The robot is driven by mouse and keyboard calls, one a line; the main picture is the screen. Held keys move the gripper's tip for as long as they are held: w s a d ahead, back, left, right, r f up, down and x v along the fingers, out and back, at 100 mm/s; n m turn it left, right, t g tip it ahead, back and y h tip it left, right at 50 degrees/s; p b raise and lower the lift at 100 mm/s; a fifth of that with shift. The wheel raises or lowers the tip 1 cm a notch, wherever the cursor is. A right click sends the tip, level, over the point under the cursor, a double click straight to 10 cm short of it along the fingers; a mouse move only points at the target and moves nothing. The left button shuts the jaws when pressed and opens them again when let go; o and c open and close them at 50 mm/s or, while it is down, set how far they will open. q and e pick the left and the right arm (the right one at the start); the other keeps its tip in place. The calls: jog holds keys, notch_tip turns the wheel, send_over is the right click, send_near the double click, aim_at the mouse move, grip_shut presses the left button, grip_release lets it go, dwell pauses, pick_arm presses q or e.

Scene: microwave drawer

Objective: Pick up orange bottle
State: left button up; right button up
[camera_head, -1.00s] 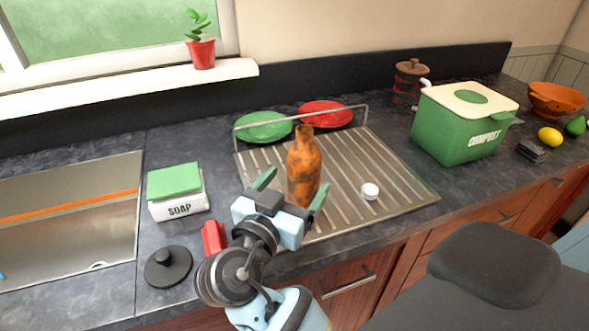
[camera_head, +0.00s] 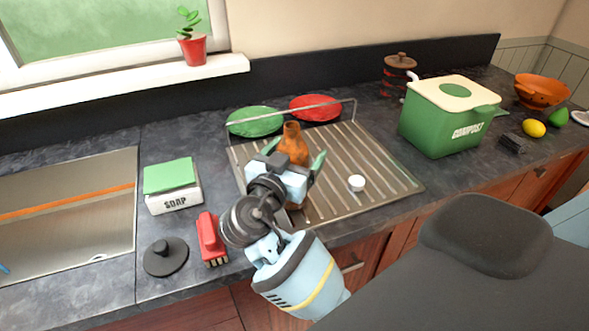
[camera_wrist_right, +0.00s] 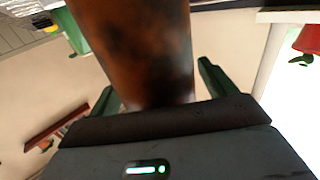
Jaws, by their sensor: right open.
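The orange bottle (camera_head: 293,143), mottled with dark patches, stands upright on the metal drying rack; my right gripper hides its lower part. My right gripper (camera_head: 294,162) is open, with its green fingers on either side of the bottle. In the right wrist view the bottle (camera_wrist_right: 135,50) fills the middle, between the two open fingertips (camera_wrist_right: 155,85). I cannot tell whether the fingers touch it. My left gripper is not in view.
A ribbed drying rack (camera_head: 385,180) holds a green plate (camera_head: 255,121), a red plate (camera_head: 316,107) and a small white cap (camera_head: 356,183). A soap box (camera_head: 172,186), red brush (camera_head: 211,238) and black lid (camera_head: 165,257) lie left. A green compost bin (camera_head: 445,118) stands right.

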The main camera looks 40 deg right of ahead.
jog(key=shift+c, duration=0.5)
jog(key=c, duration=0.9)
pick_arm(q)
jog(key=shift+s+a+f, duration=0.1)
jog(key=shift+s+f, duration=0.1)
pick_arm(e)
jog(key=shift+c, duration=0.3)
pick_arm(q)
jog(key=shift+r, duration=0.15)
pick_arm(e)
jog(key=shift+r, duration=0.1)
